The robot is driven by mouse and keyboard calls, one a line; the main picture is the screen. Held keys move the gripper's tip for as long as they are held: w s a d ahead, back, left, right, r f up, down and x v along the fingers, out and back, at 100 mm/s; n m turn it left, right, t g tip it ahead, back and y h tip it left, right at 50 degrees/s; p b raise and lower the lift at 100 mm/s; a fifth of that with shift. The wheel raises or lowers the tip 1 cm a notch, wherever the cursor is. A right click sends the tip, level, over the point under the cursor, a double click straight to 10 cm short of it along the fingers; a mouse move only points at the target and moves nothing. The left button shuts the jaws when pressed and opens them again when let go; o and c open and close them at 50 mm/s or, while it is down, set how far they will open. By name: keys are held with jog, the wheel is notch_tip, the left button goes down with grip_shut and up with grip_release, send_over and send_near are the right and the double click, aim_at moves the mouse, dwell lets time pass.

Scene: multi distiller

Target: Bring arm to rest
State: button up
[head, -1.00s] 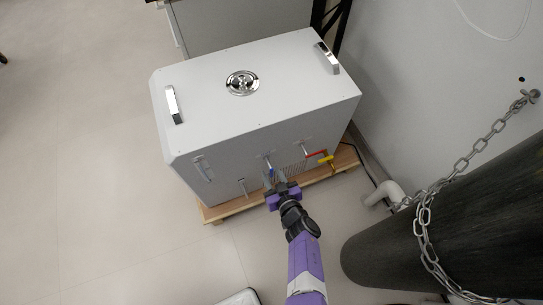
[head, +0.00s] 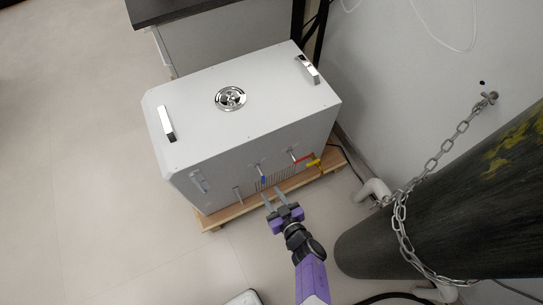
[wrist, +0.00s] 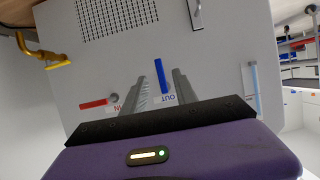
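My gripper (head: 274,196) reaches toward the front of a white box-shaped machine (head: 180,112) in the head view. In the wrist view, my gripper (wrist: 164,86) shows two grey fingers spread apart with nothing between them that they grip. A blue valve handle (wrist: 159,76), labelled OUT, shows between the fingers, apart from them. It also shows in the head view (head: 263,179). A red handle (wrist: 94,103), labelled IN, is left of the fingers in the wrist view.
The machine stands on a wooden pallet (head: 213,223). A yellow valve (head: 314,163) sticks out at its lower right. A dark gas cylinder (head: 440,215) with a chain (head: 401,215) stands to the right of my arm. Open floor (head: 90,225) lies to the left.

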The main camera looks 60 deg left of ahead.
dwell(0.4)
jog(key=s+d+r+m+t+y, duration=0.1)
jog(key=s+d+r+m+t, duration=0.3)
jog(key=s+m+t, duration=0.15)
jog(key=s+d+r+m+t+h, duration=0.2)
jog(key=d+r+m+t+h, duration=0.15)
jog(key=d+r, duration=0.65)
jog(key=s+d+r+m+t+h, duration=0.15)
jog(key=d+r+m+h, duration=0.35)
jog(key=d, duration=0.9)
jog(key=s+d+r+m+t+h, duration=0.2)
jog(key=d+r+m+t+h, duration=0.15)
jog(key=d+r, duration=0.75)
jog(key=d+r+h+p, duration=0.1)
jog(key=d+r+p, duration=0.2)
jog(key=r+p, duration=0.3)
jog(key=s+d+r+h+p, duration=0.1)
jog(key=d+r+p, duration=0.3)
jog(key=r, duration=1)
jog(key=p, duration=0.3)
jog(key=shift+s+d+r, duration=0.25)
jog(key=shift+d+r, duration=0.05)
jog(key=shift+r, duration=0.05)
